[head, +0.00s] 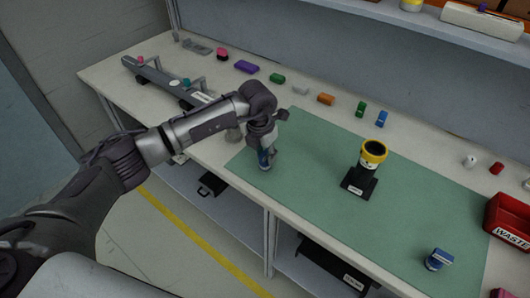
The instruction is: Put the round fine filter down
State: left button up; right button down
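My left gripper (265,160) points down over the left part of the green mat (310,150). A small blue item with a pale part (264,158) shows at its fingertips, low at the mat. It may be the round fine filter, but it is too small and too covered to be sure. The fingers look closed around it. I cannot tell whether it touches the mat. A black holder with a yellow ring (373,151) stands upright on the mat, to the right of the gripper. My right gripper is not in view.
A blue and white item (438,259) sits on the mat at the lower right. A red waste bin (510,218) stands at the right. Several small coloured pieces, such as a green one (361,109), line the back. The mat between gripper and holder is clear.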

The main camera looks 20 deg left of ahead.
aim_at(261, 156)
pick_arm(q)
jog(key=shift+r, duration=0.2)
notch_tip(261, 156, up, 12)
jog(key=s+b, duration=0.1)
jog(key=b, duration=0.1)
jog(key=shift+s+a, duration=0.3)
jog(key=shift+s, duration=0.05)
jog(key=shift+f, duration=0.1)
